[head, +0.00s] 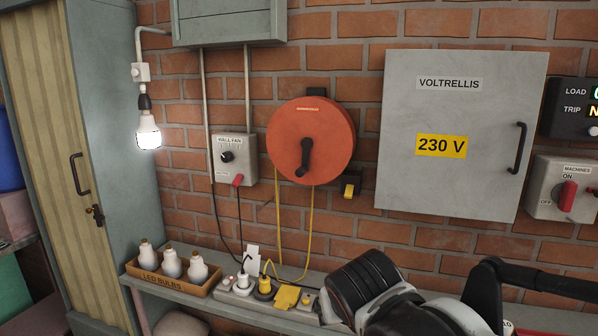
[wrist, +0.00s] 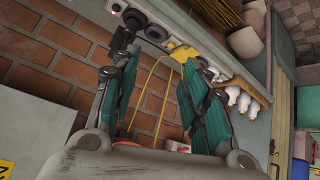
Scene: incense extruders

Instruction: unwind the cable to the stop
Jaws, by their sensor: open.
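A round orange cable reel (head: 311,140) is mounted on the brick wall, with a black crank handle (head: 305,158) on its face. Two runs of yellow cable (head: 279,225) hang from the reel to the shelf, one ending near a yellow plug (head: 264,284) on the power strip. In the wrist view, my gripper (wrist: 162,82) is open, its teal fingers apart with nothing held. The yellow cable (wrist: 152,75) shows behind and between the fingers, apart from them as far as I can tell. Only a sliver of orange shows low between the fingers. The handle is hidden there.
A grey 230 V cabinet (head: 455,185) is right of the reel, with a small yellow-and-black piece (head: 351,185) between. The shelf holds a power strip (head: 240,295) and a bulb tray (head: 165,281). My arm covers the lower right.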

